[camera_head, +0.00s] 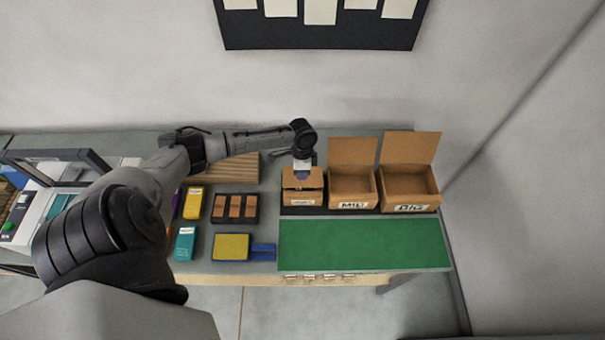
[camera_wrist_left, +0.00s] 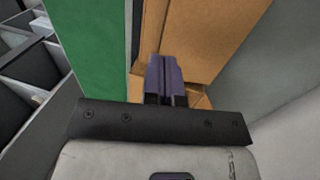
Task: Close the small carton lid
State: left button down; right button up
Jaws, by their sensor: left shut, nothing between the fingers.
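The small carton (camera_head: 309,199) is the leftmost of three brown cartons on the table. Its lid (camera_head: 290,183) is tilted low over the box, unlike the upright lids beside it; how far it stands from flat is hard to tell. My left gripper (camera_head: 303,176) is shut and empty, right at the lid from above, and hides part of it. In the left wrist view the shut purple fingers (camera_wrist_left: 165,72) are in front of brown cardboard (camera_wrist_left: 205,40); I cannot tell whether they touch it. My right gripper is not in view.
The mid carton (camera_head: 352,188) and the big carton (camera_head: 408,188) stand close on the right, lids upright. A green mat (camera_head: 360,245) lies clear in front. Left are a dark tray with brown blocks (camera_head: 235,208), a yellow pad (camera_head: 230,247) and small coloured boxes (camera_head: 193,203).

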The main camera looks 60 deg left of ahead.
pick_arm(q)
jog(key=v, duration=0.9)
jog(key=shift+r+b, duration=0.25)
jog(key=shift+b, duration=0.2)
jog(key=w+d+r+t+y, duration=0.4)
jog(key=w+r+t+y, duration=0.1)
jog(key=r+t+y, duration=0.1)
jog(key=s+d+t, duration=0.3)
jog(key=s+d, duration=0.1)
jog(key=d, duration=0.8)
jog(key=s+d+f+n+g+h, duration=0.1)
jog(key=s+d+f, duration=0.25)
jog(key=s, duration=0.35)
jog(key=s+d+f+n+g+h, duration=0.1)
jog(key=s+d+f+g+h, duration=0.2)
jog(key=s, duration=0.4)
jog(key=s+d+f+n, duration=0.2)
jog(key=s+d+f, duration=0.1)
jog(key=s+d, duration=0.3)
notch_tip(320, 180, up, 12)
jog(key=a+p, duration=0.1)
jog(key=p, duration=1.1)
jog(key=shift+s, duration=0.2)
